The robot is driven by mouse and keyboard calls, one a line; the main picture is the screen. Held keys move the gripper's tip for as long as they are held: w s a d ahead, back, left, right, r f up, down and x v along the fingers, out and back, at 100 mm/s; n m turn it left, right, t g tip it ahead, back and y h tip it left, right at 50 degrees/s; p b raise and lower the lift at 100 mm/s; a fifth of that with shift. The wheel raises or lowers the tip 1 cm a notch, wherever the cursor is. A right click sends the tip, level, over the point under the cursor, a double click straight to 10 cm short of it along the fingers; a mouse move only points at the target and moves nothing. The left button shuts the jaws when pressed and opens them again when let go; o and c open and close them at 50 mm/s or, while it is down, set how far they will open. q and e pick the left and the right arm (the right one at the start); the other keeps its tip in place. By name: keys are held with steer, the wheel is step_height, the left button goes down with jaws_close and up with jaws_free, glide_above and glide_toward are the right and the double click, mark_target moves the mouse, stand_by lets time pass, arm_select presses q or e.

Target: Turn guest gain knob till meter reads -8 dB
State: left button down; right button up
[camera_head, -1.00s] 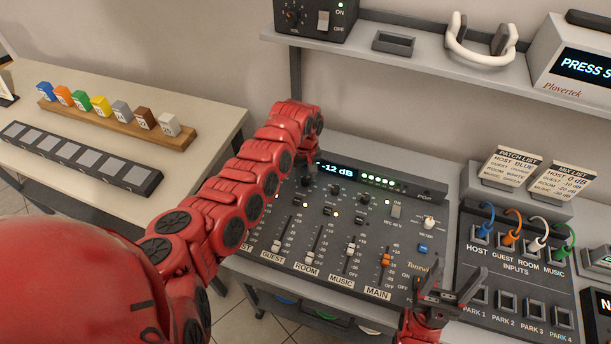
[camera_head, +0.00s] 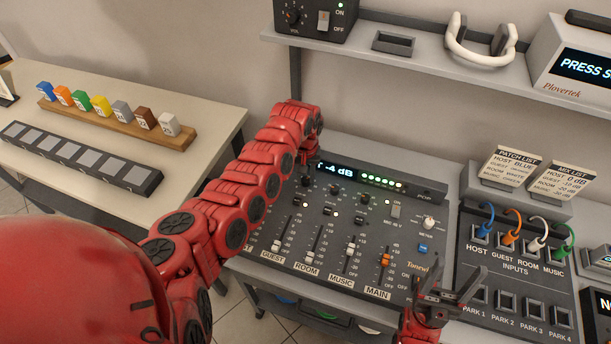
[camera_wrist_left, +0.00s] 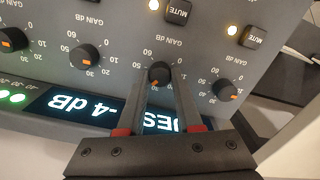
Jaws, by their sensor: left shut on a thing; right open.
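The mixing console (camera_head: 300,235) stands on the middle bench. Its meter display (camera_head: 338,172) reads -4 dB in the head view. The same display (camera_wrist_left: 85,108) shows upside down in the left wrist view, its label partly covered by my gripper. My left gripper (camera_wrist_left: 161,84) is shut on the guest gain knob (camera_wrist_left: 159,70), one finger on each side. An orange mark shows on the knob's edge. In the head view my left arm reaches over the console's back left. My right gripper (camera_head: 450,288) is open and empty above the console's front right corner.
Neighbouring gain knobs (camera_wrist_left: 85,57) and (camera_wrist_left: 225,90) stand close on both sides of my left fingers. A patch panel (camera_head: 515,285) with coloured cables is at the right. A shelf (camera_head: 420,50) runs above the console. Coloured blocks (camera_head: 100,105) stand on the left table.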

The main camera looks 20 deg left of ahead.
arm_select(q)
steer(key=c, duration=0.6)
jaws_free()
step_height(320, 180, up, 8)
steer(key=b, duration=0.3)
steer(key=shift+w+r, duration=0.1)
steer(key=shift+r, duration=0.15)
step_height(320, 180, up, 7)
glide_above(306, 179)
steer(key=shift+a+r, duration=0.1)
steer(key=shift+r, duration=0.9)
